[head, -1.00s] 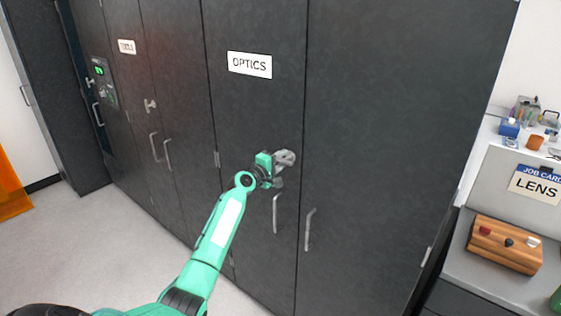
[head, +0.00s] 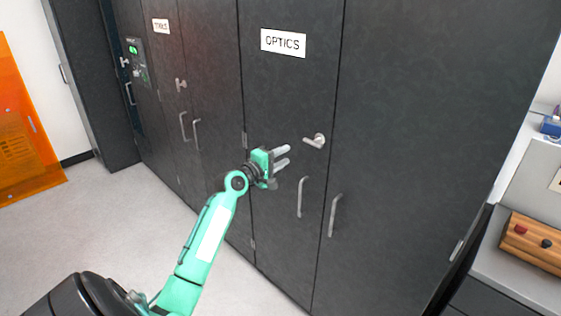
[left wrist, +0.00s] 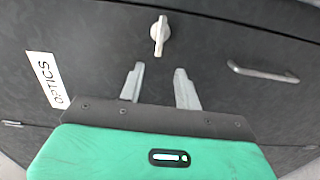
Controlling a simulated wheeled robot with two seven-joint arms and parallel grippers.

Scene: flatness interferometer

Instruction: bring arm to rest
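My left gripper (head: 284,157) is open and empty, in front of the dark cabinet marked OPTICS (head: 283,42). Its two grey fingers (left wrist: 160,86) stand apart in the left wrist view. The turn handle (head: 315,141) of the OPTICS cabinet is just to the right of the fingertips in the head view, apart from them. In the left wrist view the handle (left wrist: 159,35) is beyond the gap between the fingers. The OPTICS doors are closed. My left arm (head: 207,240) reaches up from the lower left. My right gripper is in neither view.
Two vertical pull handles (head: 301,197) are on the OPTICS doors below the gripper. Another cabinet with a keypad panel (head: 137,60) stands left. A bench with a wooden block (head: 535,243) is at right. The floor (head: 110,215) at left is clear. An orange panel (head: 25,120) stands far left.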

